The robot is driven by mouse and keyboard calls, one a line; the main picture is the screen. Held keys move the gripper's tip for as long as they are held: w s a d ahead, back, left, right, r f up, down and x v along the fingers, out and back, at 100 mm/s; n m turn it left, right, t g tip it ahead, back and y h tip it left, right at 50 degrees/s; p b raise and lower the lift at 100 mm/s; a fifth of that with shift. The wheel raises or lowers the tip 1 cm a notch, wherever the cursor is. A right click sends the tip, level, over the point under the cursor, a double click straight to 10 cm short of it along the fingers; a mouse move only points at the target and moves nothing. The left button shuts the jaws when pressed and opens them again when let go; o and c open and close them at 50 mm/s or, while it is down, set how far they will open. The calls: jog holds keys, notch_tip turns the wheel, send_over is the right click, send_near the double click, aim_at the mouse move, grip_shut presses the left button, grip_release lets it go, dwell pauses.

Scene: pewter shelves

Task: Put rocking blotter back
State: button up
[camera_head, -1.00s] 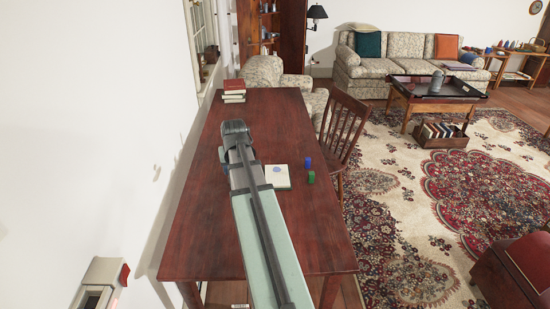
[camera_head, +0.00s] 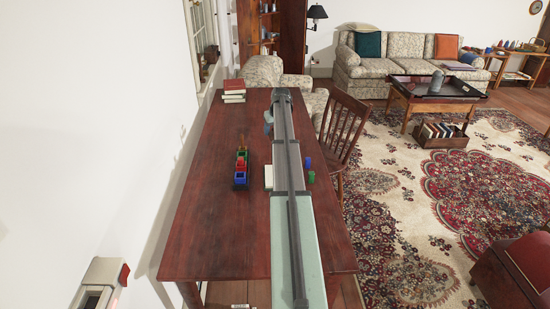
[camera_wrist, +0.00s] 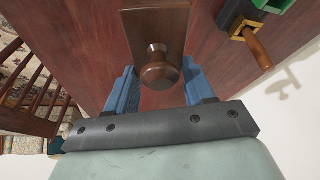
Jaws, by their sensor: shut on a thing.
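The rocking blotter (camera_wrist: 156,25) shows in the wrist view as a brown wooden block with a round turned knob (camera_wrist: 157,72). My gripper (camera_wrist: 161,90) has its blue fingers on either side of the knob and is shut on it. I cannot tell whether the blotter touches the table or hangs just above it. In the head view the arm hides the blotter, and only a bit of blue finger (camera_head: 268,122) shows. A row of coloured compartments (camera_head: 240,178) stands on the desk left of my arm. In the wrist view, a wooden handle (camera_wrist: 259,50) sticks out of its yellow compartment (camera_wrist: 243,29).
The dark red desk (camera_head: 205,230) has free room at its left and front. Stacked books (camera_head: 233,90) lie at the far left corner. A pale pad (camera_head: 268,177) is partly under my arm. Blue and green small items (camera_head: 310,170) stand right of it. A wooden chair (camera_head: 345,125) is at the right edge.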

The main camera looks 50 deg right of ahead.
aim_at(271, 152)
jog(key=shift+w+n+y, duration=0.2)
jog(key=shift+n+y, duration=0.2)
jog(key=shift+n, duration=0.6)
jog(key=shift+f, duration=4.85)
jog(key=shift+f, duration=0.1)
jog(key=o, duration=1)
jog(key=v, duration=1.2)
jog(key=shift+s, duration=0.15)
